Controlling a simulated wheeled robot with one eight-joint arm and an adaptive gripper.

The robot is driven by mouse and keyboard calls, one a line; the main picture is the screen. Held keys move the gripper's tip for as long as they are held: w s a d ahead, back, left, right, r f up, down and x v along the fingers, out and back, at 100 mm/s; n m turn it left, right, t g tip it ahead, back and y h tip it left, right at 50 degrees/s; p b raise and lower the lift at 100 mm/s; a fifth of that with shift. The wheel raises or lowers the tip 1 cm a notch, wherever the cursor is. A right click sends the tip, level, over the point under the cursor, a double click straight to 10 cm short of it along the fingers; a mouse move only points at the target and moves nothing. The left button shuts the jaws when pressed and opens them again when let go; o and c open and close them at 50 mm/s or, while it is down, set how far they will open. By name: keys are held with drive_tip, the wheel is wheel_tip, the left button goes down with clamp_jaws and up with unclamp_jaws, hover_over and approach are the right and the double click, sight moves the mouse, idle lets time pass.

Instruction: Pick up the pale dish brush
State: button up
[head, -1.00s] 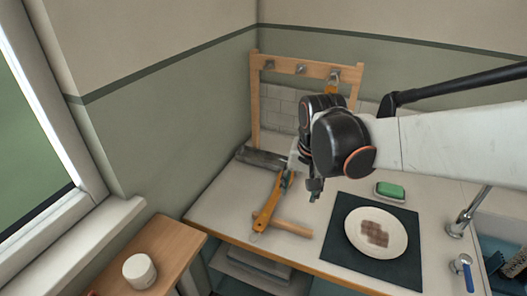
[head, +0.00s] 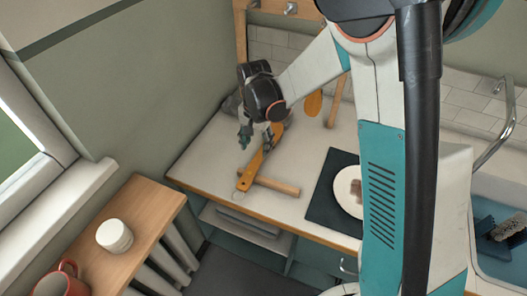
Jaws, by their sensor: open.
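A pale wooden handle (head: 277,186) lies on the counter near its front edge. Its left end meets an orange-yellow handle (head: 252,170) that slants across the counter. I cannot make out a bristle head on either, so I cannot tell for sure which is the pale dish brush. Another pale handle (head: 337,101) hangs at the back beside an orange tool (head: 313,103); their tops are hidden by my arm. My gripper (head: 256,140) is open above the far end of the orange-yellow handle, pointing down. Whether it touches anything is unclear.
A white plate (head: 344,203) on a dark mat (head: 325,208) lies to the right, partly behind my arm. A sink with a tap (head: 507,112) is farther right. A white cup (head: 114,236) and red mug (head: 62,284) stand on the wooden side table. The wall rises at left.

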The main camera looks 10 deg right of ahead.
sight(257, 160)
wheel_tip(257, 160, down, 9)
drive_tip(key=b, duration=0.3)
drive_tip(key=shift+d+r+b, duration=0.1)
drive_tip(key=shift+r+b, duration=0.05)
drive_tip(key=shift+b, duration=0.15)
drive_tip(key=shift+r, duration=0.1)
drive_tip(key=c, duration=1.2)
